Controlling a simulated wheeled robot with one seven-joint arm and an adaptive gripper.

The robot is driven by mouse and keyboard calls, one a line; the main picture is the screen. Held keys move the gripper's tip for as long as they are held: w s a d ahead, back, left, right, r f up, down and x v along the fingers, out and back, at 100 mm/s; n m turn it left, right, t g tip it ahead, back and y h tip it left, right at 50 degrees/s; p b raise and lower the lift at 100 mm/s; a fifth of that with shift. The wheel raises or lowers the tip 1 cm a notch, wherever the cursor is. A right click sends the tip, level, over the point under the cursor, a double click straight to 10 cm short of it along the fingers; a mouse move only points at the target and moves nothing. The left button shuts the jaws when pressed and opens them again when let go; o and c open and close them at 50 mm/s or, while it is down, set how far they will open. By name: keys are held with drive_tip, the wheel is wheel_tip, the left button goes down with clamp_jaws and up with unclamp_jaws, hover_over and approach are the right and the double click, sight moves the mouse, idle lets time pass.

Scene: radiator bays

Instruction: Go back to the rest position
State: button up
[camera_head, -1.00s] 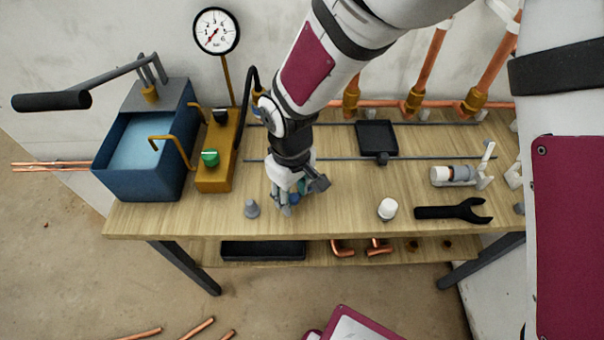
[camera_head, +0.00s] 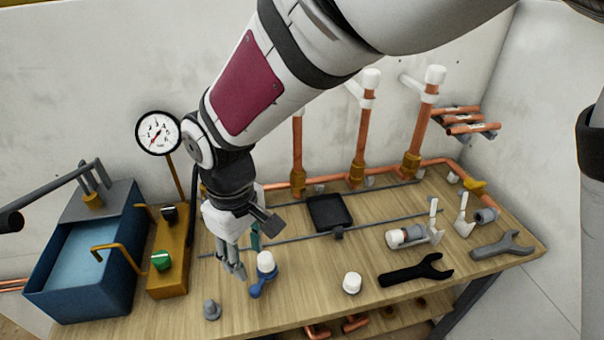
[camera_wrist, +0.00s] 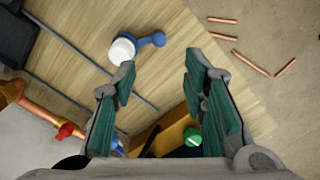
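My gripper (camera_head: 243,258) hangs over the left half of the wooden bench (camera_head: 385,215), pointing down. Its green-padded fingers stand apart in the wrist view (camera_wrist: 158,78), with nothing held between them. A blue valve-like part with a white cap (camera_head: 264,268) stands on the bench just right of the gripper. It also shows beyond the fingertips in the wrist view (camera_wrist: 125,48), clear of both fingers. No marker of a rest position is seen.
A blue water tank (camera_head: 85,270), a brass block with a green knob (camera_head: 168,260) and a pressure gauge (camera_head: 158,132) stand left. A grey plug (camera_head: 211,309), white cap (camera_head: 352,283), black wrench (camera_head: 415,270) and black tray (camera_head: 329,212) lie around. Copper pipes (camera_head: 364,140) rise behind.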

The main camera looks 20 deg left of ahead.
drive_tip(key=shift+r, duration=0.15)
drive_tip(key=w+d+r+m+t, duration=0.1)
drive_tip(key=w+d+r+m, duration=0.1)
drive_tip(key=d+r, duration=0.35)
drive_tip(key=w+d+r+m, duration=0.2)
drive_tip(key=d, duration=0.6)
drive_tip(key=w+d+r+m+t, duration=0.1)
drive_tip(key=w+d+r+m, duration=0.2)
drive_tip(key=d, duration=0.4)
drive_tip(key=s+d+r+m+t, duration=0.1)
drive_tip(key=s+d+m, duration=0.3)
drive_tip(key=d, duration=0.6)
drive_tip(key=s+d+r+m+t, duration=0.1)
drive_tip(key=s+d+r+m, duration=0.3)
drive_tip(key=s+d, duration=0.4)
drive_tip(key=shift+s+d, duration=0.25)
drive_tip(key=shift+d, duration=0.65)
